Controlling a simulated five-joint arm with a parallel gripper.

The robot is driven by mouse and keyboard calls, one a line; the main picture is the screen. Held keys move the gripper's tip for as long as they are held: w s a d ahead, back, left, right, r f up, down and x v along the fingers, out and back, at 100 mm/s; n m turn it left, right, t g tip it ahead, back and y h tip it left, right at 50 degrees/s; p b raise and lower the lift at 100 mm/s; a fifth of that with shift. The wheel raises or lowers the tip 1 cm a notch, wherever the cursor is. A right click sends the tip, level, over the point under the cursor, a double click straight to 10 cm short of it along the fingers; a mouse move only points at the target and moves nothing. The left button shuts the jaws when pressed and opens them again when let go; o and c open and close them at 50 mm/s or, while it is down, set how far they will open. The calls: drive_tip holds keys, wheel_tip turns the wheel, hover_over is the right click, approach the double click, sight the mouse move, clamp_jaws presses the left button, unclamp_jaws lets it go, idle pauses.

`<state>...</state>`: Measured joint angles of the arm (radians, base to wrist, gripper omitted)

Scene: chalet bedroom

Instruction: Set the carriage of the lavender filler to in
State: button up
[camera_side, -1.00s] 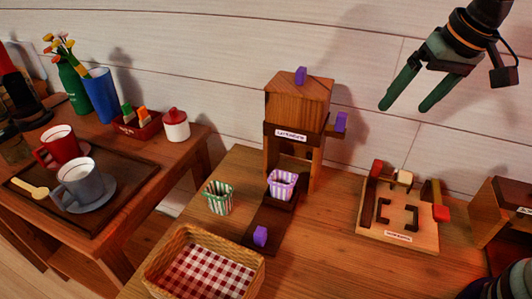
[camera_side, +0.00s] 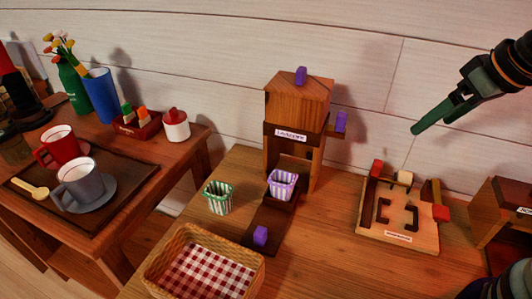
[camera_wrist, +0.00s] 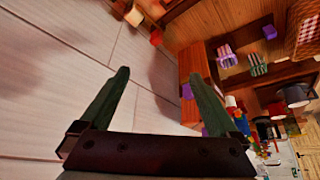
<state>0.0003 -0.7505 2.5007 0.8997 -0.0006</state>
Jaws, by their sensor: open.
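The lavender filler (camera_side: 298,105) is a wooden tower with a label on its front and purple knobs on its top and right side. Its carriage (camera_side: 268,217) is a dark slide that sticks out of the base toward the front, with a purple knob (camera_side: 260,236) at its near end. A purple-striped cup (camera_side: 282,185) stands on the carriage near the tower opening. My gripper (camera_side: 418,128) is open and empty, high at the right, well away from the filler. In the wrist view, my open fingers (camera_wrist: 157,85) show with the carriage knob (camera_wrist: 269,32) beyond.
A green-striped cup (camera_side: 218,197) stands left of the carriage. A basket with checked cloth (camera_side: 153,270) is at the front left. A light wooden tray device (camera_side: 418,239) with red blocks stands right of the filler, with a wooden box (camera_side: 498,205) farther right.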

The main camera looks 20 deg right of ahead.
idle(0.3)
drive_tip(key=c, duration=0.4)
drive_tip(key=shift+w+a, duration=0.2)
drive_tip(key=shift+a, duration=0.05)
drive_tip(key=shift+c, duration=0.7)
drive_tip(key=n+g, duration=0.6)
drive_tip(key=n, duration=0.3)
hover_over(260, 231)
wheel_tip(260, 231, down, 12)
wheel_tip(260, 231, down, 12)
drive_tip(key=shift+r, duration=0.2)
clamp_jaws()
